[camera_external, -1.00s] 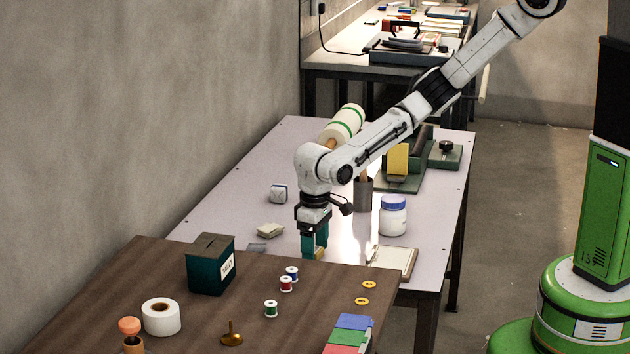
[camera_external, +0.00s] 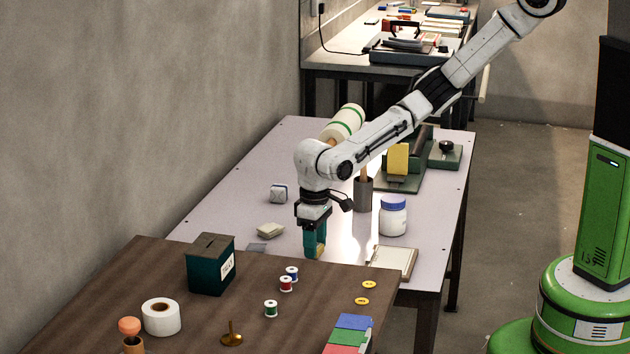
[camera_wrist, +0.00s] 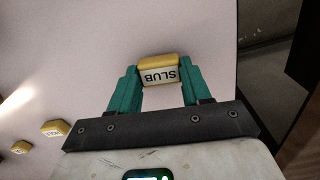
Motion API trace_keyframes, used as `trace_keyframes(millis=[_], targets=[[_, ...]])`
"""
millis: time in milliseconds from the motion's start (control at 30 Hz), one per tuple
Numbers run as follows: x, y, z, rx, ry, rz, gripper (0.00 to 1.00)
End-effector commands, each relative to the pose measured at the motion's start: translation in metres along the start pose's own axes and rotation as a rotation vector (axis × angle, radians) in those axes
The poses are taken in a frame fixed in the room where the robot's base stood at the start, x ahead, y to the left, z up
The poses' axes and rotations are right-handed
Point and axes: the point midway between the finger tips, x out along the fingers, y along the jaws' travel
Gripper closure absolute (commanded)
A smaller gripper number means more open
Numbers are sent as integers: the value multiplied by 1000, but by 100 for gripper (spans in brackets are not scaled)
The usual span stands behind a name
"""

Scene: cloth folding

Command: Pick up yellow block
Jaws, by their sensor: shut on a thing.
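In the external view my gripper (camera_external: 315,248) points down over the far table, just behind the brown table's edge. I cannot tell whether the block touches the table top.
The brown table (camera_external: 150,270) holds a dark green box (camera_external: 211,265) and thread spools (camera_external: 286,284). A white jar (camera_external: 393,217) and a framed board (camera_external: 396,261) stand to the right.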

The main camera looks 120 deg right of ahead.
Motion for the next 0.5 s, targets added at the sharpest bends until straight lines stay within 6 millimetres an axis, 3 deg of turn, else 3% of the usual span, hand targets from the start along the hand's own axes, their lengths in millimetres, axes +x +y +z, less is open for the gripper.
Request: trace_keyframes(millis=[133, 500], targets=[[-24, 0, -1, 3, 2, -4, 81], [-84, 35, 46, 9, -2, -9, 81]])
